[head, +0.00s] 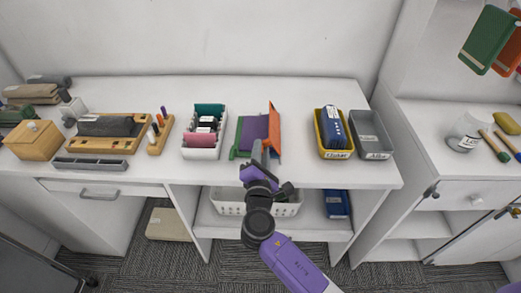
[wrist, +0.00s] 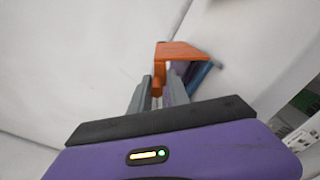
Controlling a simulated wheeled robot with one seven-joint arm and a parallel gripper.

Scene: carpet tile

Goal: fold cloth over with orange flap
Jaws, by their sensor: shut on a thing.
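The cloth lies on the white worktop in the head view, with a purple middle (head: 254,128) and a green part (head: 240,140) at its left. Its orange flap (head: 275,132) is on the right side and stands up from the worktop, tilted. My gripper (head: 264,157) is at the near edge of the cloth and hides part of it. In the wrist view the orange flap (wrist: 182,51) is just beyond the fingers, and an orange part of it sits between the fingertips (wrist: 160,88). My gripper is shut on the orange flap. The purple part is mostly hidden there.
A white bin (head: 203,153) with rolled cloths stands left of the cloth. A yellow bin (head: 336,155) with a blue pack and a grey bin (head: 372,140) stand to the right. Bare worktop (head: 298,150) lies between the cloth and the yellow bin. A white basket (head: 230,209) is on the shelf below.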

